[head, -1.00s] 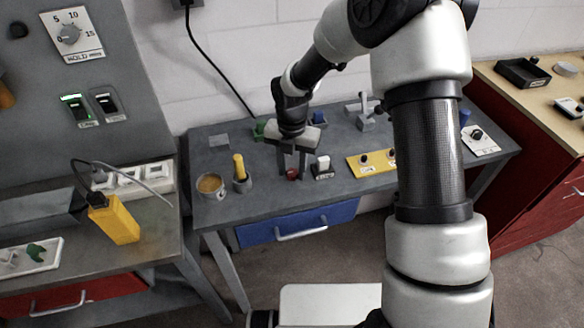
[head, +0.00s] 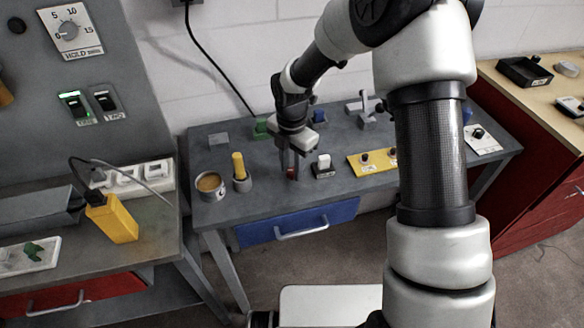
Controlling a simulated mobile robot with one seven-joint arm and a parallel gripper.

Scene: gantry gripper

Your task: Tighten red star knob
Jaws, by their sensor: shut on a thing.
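The red star knob (head: 291,173) is a small red piece on the grey workbench (head: 330,197), mostly hidden behind my gripper's fingers. My gripper (head: 290,170) points down at the knob, with its fingers on either side of it, shut on the knob. The fingers cover most of the knob, so its lobes and its mount do not show.
A white switch on a dark base (head: 323,167) stands close to the right of my gripper. A yellow-handled tool in a grey holder (head: 240,172) and a round tin (head: 210,185) stand to the left. A yellow plate with dark knobs (head: 369,163) lies further right. The bench front is clear.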

